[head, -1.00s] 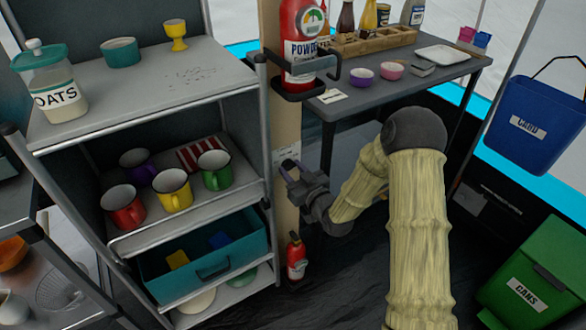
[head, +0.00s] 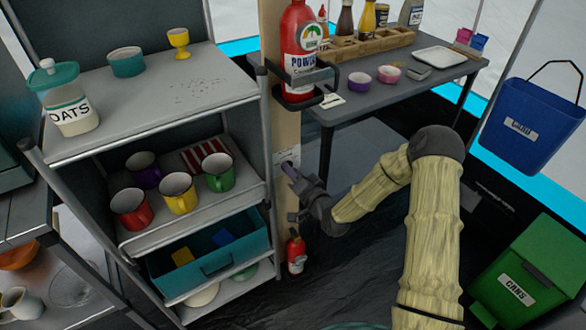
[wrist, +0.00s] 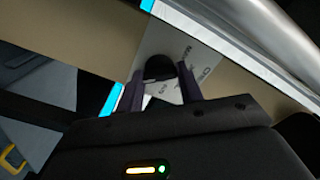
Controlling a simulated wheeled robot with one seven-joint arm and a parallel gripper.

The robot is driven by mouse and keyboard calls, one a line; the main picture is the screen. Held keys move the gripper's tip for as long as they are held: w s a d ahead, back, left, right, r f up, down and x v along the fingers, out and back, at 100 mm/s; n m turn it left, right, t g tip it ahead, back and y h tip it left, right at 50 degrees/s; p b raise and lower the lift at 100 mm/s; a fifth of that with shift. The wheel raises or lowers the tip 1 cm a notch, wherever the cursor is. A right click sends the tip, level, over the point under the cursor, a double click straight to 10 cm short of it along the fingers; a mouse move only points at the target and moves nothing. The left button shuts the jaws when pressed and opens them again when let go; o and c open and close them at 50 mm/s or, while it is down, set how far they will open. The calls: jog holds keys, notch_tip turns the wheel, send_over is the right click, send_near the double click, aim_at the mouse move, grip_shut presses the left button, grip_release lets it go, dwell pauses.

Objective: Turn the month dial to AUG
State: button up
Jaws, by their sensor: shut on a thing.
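The month dial's pale lettered plate (head: 287,157) is on the wooden post beside the shelf rack. In the wrist view the plate (wrist: 192,58) carries small print, some of it reading sideways, and a dark rounded knob (wrist: 158,68) stands out from it. My gripper (head: 288,170) is at the plate, and its purple fingers are on either side of the knob in the wrist view (wrist: 160,85). The gripper is shut on the knob. The fingers and knob hide part of the plate, and I cannot read which month the dial points to.
The metal shelf rack (head: 140,150) stands close on the left of the post. A red powder extinguisher (head: 297,50) in a bracket is above the dial, and a small red extinguisher (head: 296,256) is below. A grey table (head: 440,75) stands behind.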

jog(key=shift+m+p, duration=1.4)
jog(key=shift+m, duration=2.5)
jog(key=shift+d+f, duration=0.1)
jog(key=o, duration=1)
jog(key=p+v, duration=0.2)
jog(key=v, duration=1.5)
jog(key=shift+s+d+p, duration=0.15)
jog(key=shift+s+p, duration=0.05)
jog(key=shift+p, duration=0.1)
